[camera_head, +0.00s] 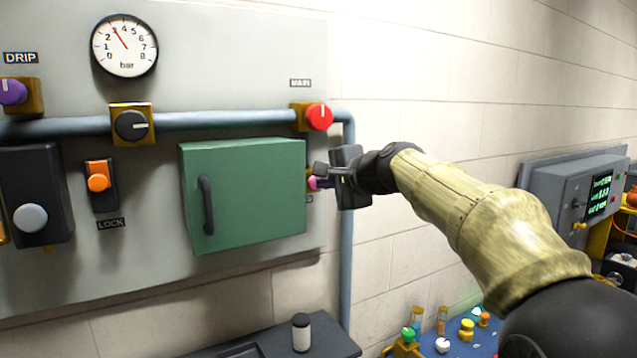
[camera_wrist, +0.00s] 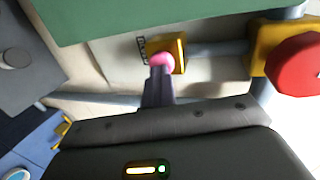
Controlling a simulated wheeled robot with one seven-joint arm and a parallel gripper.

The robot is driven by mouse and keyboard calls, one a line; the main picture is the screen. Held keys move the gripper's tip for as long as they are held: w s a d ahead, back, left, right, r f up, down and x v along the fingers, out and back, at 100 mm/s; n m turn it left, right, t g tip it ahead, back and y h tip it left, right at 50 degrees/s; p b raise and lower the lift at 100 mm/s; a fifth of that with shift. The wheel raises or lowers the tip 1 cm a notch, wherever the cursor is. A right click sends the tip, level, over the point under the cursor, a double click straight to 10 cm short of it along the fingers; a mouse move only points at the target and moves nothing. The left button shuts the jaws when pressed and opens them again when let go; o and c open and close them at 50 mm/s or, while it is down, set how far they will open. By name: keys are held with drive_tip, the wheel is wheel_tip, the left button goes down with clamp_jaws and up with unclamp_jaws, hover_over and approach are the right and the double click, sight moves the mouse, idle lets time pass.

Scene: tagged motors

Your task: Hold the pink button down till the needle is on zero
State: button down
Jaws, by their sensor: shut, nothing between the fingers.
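The pink button (camera_head: 312,183) sits on a yellow mount at the right side of the green cabinet; it also shows in the wrist view (camera_wrist: 162,59). My gripper (camera_head: 322,181) is shut and empty. In the wrist view its fingertips (camera_wrist: 158,72) are right at the button's near side and overlap its edge. They look to be touching it, but I cannot tell how far it is pressed in. The round bar gauge (camera_head: 126,62) is at the upper left of the panel. Its red needle (camera_head: 119,37) points near 3.
The green cabinet (camera_head: 245,195) juts out just left of my gripper. A red knob (camera_head: 319,117) on the pipe is above it. A grey pipe (camera_head: 347,255) runs down behind my gripper. A dark shelf with a canister (camera_head: 301,333) is below. The wall to the upper right is bare.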

drive_tip(key=shift+a+r, duration=0.25)
drive_tip(key=shift+r, duration=0.15)
idle(1.1)
drive_tip(key=shift+d+f, duration=0.1)
drive_tip(key=shift+f, duration=0.05)
idle(0.8)
drive_tip(key=f+b+v, duration=0.1)
drive_tip(key=b+v, duration=0.5)
drive_tip(key=v, duration=0.7)
drive_tip(key=shift+s+d, duration=0.35)
drive_tip(key=shift+d, duration=0.1)
drive_tip(key=shift+w, duration=0.1)
